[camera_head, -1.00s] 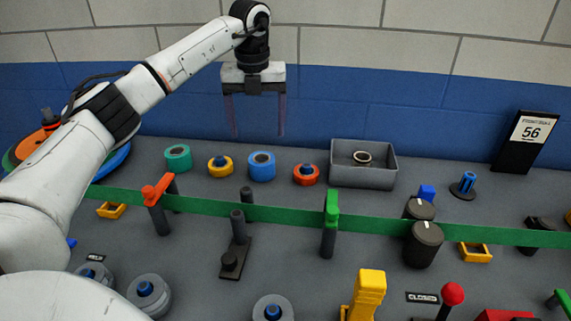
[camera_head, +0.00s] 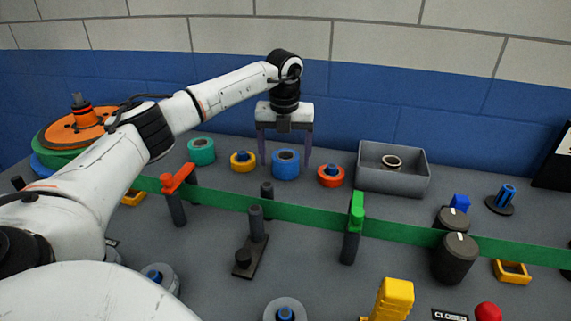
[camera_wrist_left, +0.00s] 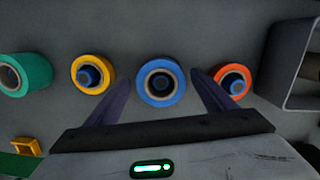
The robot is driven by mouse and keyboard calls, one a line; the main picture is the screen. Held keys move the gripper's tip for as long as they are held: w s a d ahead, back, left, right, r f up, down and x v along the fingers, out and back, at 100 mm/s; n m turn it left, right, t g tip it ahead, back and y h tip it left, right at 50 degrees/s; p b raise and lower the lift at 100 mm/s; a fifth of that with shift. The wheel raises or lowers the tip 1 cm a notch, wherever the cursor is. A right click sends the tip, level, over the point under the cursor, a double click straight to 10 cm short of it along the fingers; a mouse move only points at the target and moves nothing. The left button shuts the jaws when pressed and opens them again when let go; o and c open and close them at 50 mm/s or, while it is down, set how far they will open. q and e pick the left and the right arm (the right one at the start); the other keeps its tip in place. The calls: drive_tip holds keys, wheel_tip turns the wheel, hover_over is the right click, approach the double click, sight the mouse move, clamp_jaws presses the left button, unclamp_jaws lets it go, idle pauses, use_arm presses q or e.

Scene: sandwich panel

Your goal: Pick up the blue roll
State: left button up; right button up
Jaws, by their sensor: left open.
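The blue roll (camera_head: 286,165) stands on the grey panel in a row of coloured rolls, third from the left. It also shows in the left wrist view (camera_wrist_left: 160,82), with its dark hollow core facing the camera. My left gripper (camera_head: 284,162) is open around or just above the blue roll, one finger to its left and one to its right. In the left wrist view the fingers (camera_wrist_left: 158,85) lie either side of the roll with gaps, and nothing is held. I cannot tell exactly how low the fingertips are. My right gripper is not in view.
A yellow roll (camera_head: 243,161) and an orange roll (camera_head: 331,175) sit close on either side, near the fingers. A green roll (camera_head: 202,151) is further left. A grey bin (camera_head: 392,182) holding a ring stands right. A green belt (camera_head: 300,215) crosses in front.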

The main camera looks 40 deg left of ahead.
use_arm(q)
drive_tip(key=shift+w+f, duration=0.1)
drive_tip(key=shift+f, duration=0.7)
drive_tip(key=c, duration=1.2)
drive_tip(key=shift+r, duration=5.1)
